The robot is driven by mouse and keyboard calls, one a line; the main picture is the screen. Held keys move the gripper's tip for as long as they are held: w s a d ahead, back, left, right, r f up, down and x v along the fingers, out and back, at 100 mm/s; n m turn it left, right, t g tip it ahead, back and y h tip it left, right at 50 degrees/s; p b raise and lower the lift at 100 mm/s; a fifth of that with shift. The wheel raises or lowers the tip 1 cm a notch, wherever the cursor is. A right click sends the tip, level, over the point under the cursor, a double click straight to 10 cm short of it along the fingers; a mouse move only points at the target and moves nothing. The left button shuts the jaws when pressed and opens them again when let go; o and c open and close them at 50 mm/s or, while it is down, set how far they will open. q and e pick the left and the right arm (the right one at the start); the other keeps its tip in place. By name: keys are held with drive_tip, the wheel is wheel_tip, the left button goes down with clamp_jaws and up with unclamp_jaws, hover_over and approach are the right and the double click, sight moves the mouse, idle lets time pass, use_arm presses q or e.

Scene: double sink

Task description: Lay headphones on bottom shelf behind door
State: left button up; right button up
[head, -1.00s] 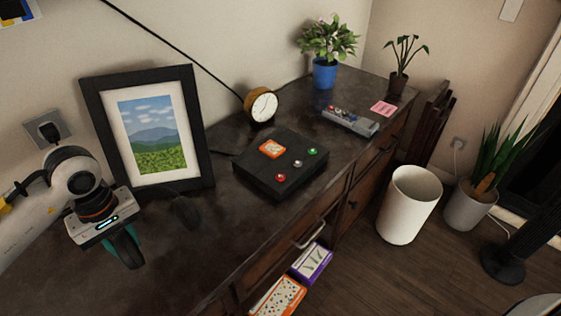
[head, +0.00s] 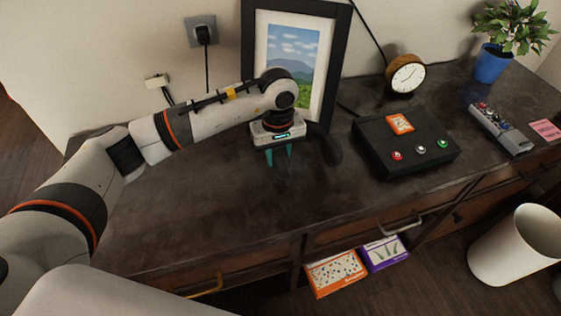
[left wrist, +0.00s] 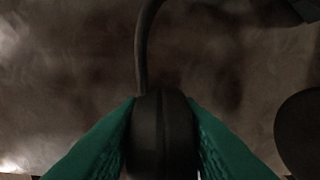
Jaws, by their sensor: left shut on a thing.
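The black headphones (head: 326,146) are on the dark wooden cabinet top, in front of the picture frame. In the left wrist view, one black ear cup (left wrist: 162,130) sits between the teal fingers of my left gripper (head: 279,158), which is shut on it. The thin headband curves up from that cup, and another dark rounded part (left wrist: 300,130) shows at the right edge. I cannot tell whether the headphones are clear of the surface. My right gripper is not in view. The door and bottom shelf are not clearly visible from this angle.
A framed landscape (head: 260,60), a round clock (head: 406,75) and a black button box (head: 378,158) stand on the cabinet (head: 200,225). Below its front edge are an orange box (head: 335,272), a purple box (head: 385,253) and metal handles (head: 402,227). A white bin (head: 500,250) stands at right.

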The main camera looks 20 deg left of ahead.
use_arm(q)
drive_tip(key=shift+f, duration=1.85)
drive_tip(key=shift+f, duration=0.2)
drive_tip(key=o, duration=1.1)
drive_tip(key=shift+r, duration=0.1)
